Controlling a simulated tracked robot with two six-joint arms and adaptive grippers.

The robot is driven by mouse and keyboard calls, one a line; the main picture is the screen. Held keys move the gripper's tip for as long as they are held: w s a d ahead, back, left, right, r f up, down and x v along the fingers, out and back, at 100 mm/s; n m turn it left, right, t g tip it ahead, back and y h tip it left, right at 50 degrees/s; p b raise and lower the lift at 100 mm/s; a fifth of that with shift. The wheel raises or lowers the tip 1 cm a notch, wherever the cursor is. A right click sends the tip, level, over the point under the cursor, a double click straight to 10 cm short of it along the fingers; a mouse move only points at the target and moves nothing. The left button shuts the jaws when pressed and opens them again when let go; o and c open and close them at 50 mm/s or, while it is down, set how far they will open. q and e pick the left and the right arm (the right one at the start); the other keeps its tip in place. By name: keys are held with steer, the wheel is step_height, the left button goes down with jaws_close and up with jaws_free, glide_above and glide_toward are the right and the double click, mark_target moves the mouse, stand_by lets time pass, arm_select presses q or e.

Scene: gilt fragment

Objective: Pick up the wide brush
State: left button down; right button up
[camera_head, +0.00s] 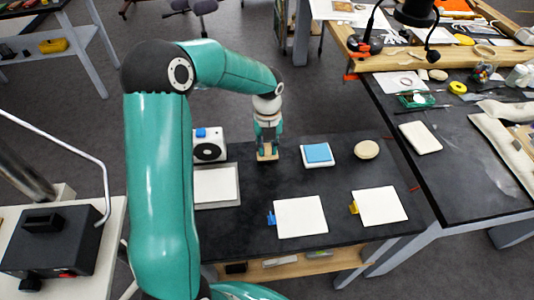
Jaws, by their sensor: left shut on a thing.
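My left gripper (267,143) points down over the back of the black table, left of the blue pad. It is shut on a small pale wooden piece, which appears to be the wide brush (267,155). The brush is at or just above the table top; I cannot tell whether it touches. Its upper part is hidden by the fingers. My right gripper is not in view.
A white box with a black round front (209,145) stands left of the gripper. A blue pad (318,153) and a round tan disc (367,149) lie to the right. Two white sheets (300,217) (379,206) lie in front, and a grey-edged panel (216,186) lies at left.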

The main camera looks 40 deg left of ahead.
mark_target(267, 145)
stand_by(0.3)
arm_select(q)
step_height(267, 145, up, 20)
stand_by(0.5)
steer(key=c, duration=1.6)
jaws_free()
jaws_close()
